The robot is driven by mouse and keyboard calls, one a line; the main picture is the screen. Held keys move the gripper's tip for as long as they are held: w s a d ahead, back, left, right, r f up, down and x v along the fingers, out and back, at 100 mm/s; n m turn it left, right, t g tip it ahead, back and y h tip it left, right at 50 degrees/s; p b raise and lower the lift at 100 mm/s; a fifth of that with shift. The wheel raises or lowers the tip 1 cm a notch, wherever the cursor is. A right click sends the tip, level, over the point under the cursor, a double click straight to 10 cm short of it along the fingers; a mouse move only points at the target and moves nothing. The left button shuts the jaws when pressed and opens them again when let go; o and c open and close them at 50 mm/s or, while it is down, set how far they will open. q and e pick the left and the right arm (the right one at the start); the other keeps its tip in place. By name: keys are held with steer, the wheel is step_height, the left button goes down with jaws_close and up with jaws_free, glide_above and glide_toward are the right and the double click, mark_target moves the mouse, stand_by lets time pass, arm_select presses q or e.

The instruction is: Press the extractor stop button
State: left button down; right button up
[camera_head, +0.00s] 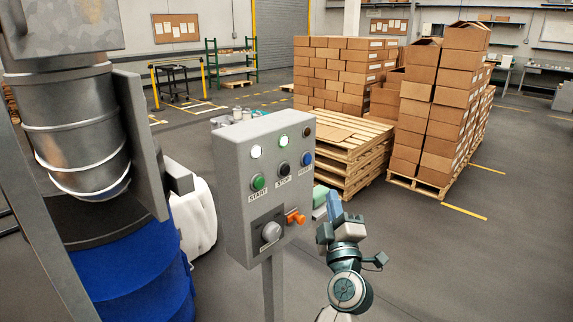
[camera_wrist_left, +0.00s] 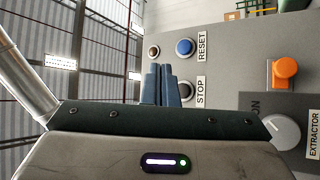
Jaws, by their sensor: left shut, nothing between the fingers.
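A grey control box (camera_head: 268,185) stands on a post in the middle of the head view. Its black STOP button (camera_head: 283,169) sits between a green START button (camera_head: 257,182) and a blue RESET button (camera_head: 306,159). My left gripper (camera_head: 334,203) is to the right of the box, shut and empty. In the left wrist view its closed fingers (camera_wrist_left: 160,72) point up beside the box face. There the dark STOP button (camera_wrist_left: 187,91) is partly hidden behind a finger, next to its STOP label. Whether a finger touches it, I cannot tell. My right gripper is not in view.
Below the buttons are an orange lever (camera_head: 296,218) and a grey knob (camera_head: 270,232). A blue drum (camera_head: 150,262) stands at left and a white container (camera_head: 199,212) behind it. Pallets (camera_head: 345,160) and stacked cartons (camera_head: 450,100) stand behind. The floor at right is clear.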

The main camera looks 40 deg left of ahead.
mark_target(285, 170)
arm_select(q)
steer(key=r, duration=0.1)
steer(key=n, duration=0.1)
steer(key=s+r+y, duration=0.1)
steer(key=shift+s+a+r+g, duration=0.1)
steer(key=shift+a+r+g, duration=0.2)
steer(key=shift+a+g, duration=0.1)
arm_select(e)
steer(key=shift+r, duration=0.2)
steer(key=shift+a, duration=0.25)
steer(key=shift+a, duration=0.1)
